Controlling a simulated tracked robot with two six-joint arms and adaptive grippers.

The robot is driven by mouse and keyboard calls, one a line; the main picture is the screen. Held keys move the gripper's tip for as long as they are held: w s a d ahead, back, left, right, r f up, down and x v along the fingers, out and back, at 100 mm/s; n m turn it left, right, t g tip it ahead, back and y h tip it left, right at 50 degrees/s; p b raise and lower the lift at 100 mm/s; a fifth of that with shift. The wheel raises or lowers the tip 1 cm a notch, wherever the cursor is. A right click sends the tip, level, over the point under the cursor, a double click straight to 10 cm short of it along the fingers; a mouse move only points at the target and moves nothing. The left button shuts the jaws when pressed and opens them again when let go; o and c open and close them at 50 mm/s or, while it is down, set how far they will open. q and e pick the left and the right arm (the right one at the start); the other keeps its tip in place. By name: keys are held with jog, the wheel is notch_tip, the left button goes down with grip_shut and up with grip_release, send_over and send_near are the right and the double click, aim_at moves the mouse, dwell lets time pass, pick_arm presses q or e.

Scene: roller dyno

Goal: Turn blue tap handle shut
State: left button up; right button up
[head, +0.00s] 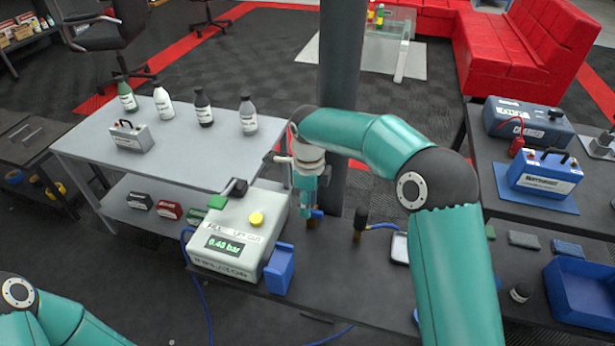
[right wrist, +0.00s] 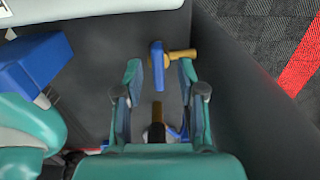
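The blue tap handle (head: 317,213) sits on a small brass tap (head: 311,224) on the dark bench, just right of the grey gauge box. In the right wrist view the blue handle (right wrist: 157,62) points along the view, with brass (right wrist: 182,54) to its right. My right gripper (head: 307,192) points down at the tap and partly covers it. In the wrist view the gripper (right wrist: 160,70) is open, with the handle showing between its spread fingertips; I cannot tell whether they touch it. My left gripper is out of view; only part of that arm shows.
The gauge box (head: 235,232), reading about 0.48 bar, stands left of the tap. A blue bin (head: 279,270) is at its side. A black-and-brass hose end (head: 359,224) stands right of the tap. A dark post (head: 340,80) rises behind.

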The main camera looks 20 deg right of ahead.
notch_tip(320, 180, up, 10)
jog(key=shift+r, duration=0.2)
dwell(0.4)
jog(key=shift+a+f, duration=0.1)
